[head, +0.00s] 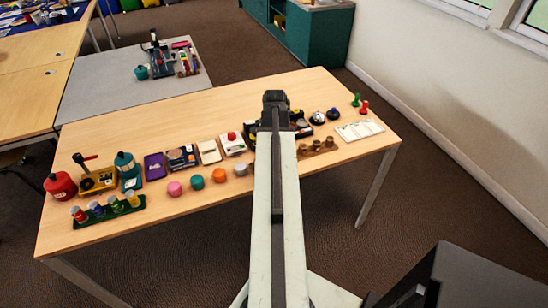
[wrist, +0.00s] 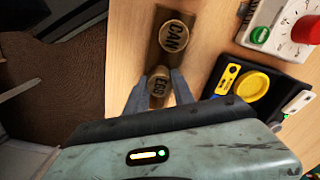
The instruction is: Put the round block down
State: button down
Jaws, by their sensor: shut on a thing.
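In the wrist view my gripper (wrist: 158,92) is shut on a round brown block marked EGG (wrist: 158,80), with one finger on each side of it. The block is at a narrow brown tray (wrist: 154,54); I cannot tell whether it touches the tray or is just above it. A second round block marked CAN (wrist: 174,35) sits in the tray just above it in the picture. In the head view several brown round blocks (head: 316,145) stand on the tray near the table's front edge. My gripper itself is hidden there by my arm.
A black and yellow device (wrist: 252,86) and a white box with a red knob (wrist: 308,27) stand right of the tray in the wrist view. The table's edge is to its left. In the head view, coloured round blocks (head: 197,182) stand left of my arm.

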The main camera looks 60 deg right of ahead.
jog(key=shift+f, duration=0.1)
jog(key=c, duration=1.1)
grip_release()
notch_tip(320, 180, up, 12)
jog(key=p, duration=1.2)
jog(key=shift+r, duration=0.2)
jog(key=shift+a, duration=0.1)
